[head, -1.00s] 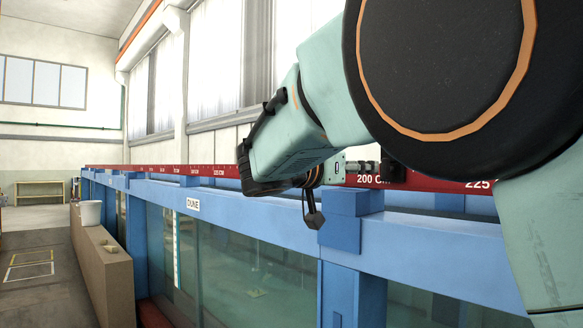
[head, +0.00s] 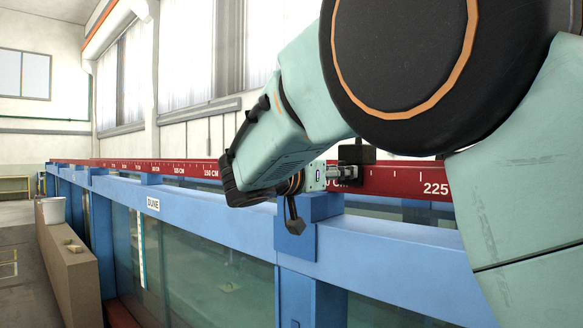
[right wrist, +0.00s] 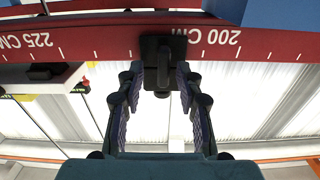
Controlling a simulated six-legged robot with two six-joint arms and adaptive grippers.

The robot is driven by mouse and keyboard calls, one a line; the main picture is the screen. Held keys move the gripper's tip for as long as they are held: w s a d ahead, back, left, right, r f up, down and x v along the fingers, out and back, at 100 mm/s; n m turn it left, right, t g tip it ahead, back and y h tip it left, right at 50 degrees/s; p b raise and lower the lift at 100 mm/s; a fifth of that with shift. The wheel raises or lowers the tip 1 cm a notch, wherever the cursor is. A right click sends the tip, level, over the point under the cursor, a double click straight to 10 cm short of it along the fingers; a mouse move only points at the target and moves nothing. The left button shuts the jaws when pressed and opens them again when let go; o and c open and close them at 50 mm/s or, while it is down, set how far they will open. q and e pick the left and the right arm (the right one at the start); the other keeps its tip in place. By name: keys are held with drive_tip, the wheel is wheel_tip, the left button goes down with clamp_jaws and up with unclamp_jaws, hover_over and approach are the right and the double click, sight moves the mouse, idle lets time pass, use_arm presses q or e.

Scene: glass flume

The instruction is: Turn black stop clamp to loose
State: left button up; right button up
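The black stop clamp (head: 358,154) sits on the red scale rail (head: 400,180) of the flume. In the right wrist view the clamp (right wrist: 163,48) is on the rail beside the 200 CM mark, and its narrow lower part points in between my fingers. My right gripper (right wrist: 162,82) is open, one finger on each side of that part, with a visible gap on both sides. In the head view my right gripper (head: 346,174) is at the clamp, partly hidden by its own wrist. My left gripper is not in view.
The blue flume frame (head: 390,240) with glass walls runs beneath the rail. A DUNE label (head: 153,205) is on it. A white bucket (head: 53,210) stands on a brown ledge (head: 65,265) at the left. In the right wrist view a black and white device (right wrist: 45,78) is near the 225 CM mark.

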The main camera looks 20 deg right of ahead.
drive_tip(key=shift+w+a+r, duration=0.15)
drive_tip(key=shift+d, duration=0.25)
drive_tip(key=shift+c, duration=0.4)
drive_tip(key=shift+w+a, duration=0.15)
drive_tip(key=shift+a, duration=0.05)
drive_tip(key=c, duration=0.5)
clamp_jaws()
